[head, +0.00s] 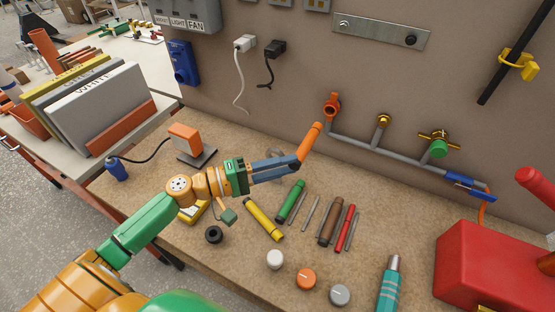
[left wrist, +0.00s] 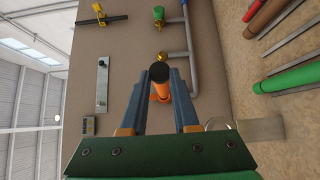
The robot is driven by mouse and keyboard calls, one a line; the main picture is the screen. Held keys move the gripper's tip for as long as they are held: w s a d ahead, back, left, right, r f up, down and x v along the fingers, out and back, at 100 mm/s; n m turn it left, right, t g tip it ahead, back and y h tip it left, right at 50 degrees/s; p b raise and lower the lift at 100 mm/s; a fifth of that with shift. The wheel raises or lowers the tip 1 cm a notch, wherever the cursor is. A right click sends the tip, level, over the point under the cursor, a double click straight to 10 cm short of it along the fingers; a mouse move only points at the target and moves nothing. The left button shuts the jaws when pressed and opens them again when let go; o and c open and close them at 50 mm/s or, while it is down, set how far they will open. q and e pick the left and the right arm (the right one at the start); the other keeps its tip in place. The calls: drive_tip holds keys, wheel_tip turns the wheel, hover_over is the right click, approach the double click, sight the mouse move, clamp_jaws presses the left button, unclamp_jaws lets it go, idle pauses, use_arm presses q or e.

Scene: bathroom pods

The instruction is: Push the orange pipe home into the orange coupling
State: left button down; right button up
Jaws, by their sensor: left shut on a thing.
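The orange pipe (head: 311,138) is held in my left gripper (head: 299,161), tilted up and right toward the wall in the head view. The orange coupling (head: 332,107) is on the wall at the left end of the grey pipework. The pipe's upper end is a little below and left of the coupling in the picture, with a visible gap. The coupling is not clearly visible there. My right gripper is not in view.
Grey pipework (head: 408,158) with a brass fitting (head: 383,120) and a green valve (head: 438,148) runs along the wall. Several coloured tubes, including a green one (head: 290,201), lie on the bench below my left gripper. A red box (head: 490,265) stands at the right.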

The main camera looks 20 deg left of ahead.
sight(307, 144)
use_arm(q)
drive_tip(key=shift+d, duration=0.5)
drive_tip(key=shift+d+b, duration=0.1)
drive_tip(key=shift+b, duration=0.2)
drive_tip(key=w+b, duration=0.2)
drive_tip(key=w, duration=0.3)
drive_tip(key=shift+w+b, duration=0.4)
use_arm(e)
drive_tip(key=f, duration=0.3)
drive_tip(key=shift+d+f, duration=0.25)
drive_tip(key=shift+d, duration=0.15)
use_arm(q)
drive_tip(key=shift+b, duration=0.4)
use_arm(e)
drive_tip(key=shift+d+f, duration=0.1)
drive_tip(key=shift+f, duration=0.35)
use_arm(q)
drive_tip(key=shift+w+b, duration=1.2)
drive_tip(key=shift+w, duration=0.55)
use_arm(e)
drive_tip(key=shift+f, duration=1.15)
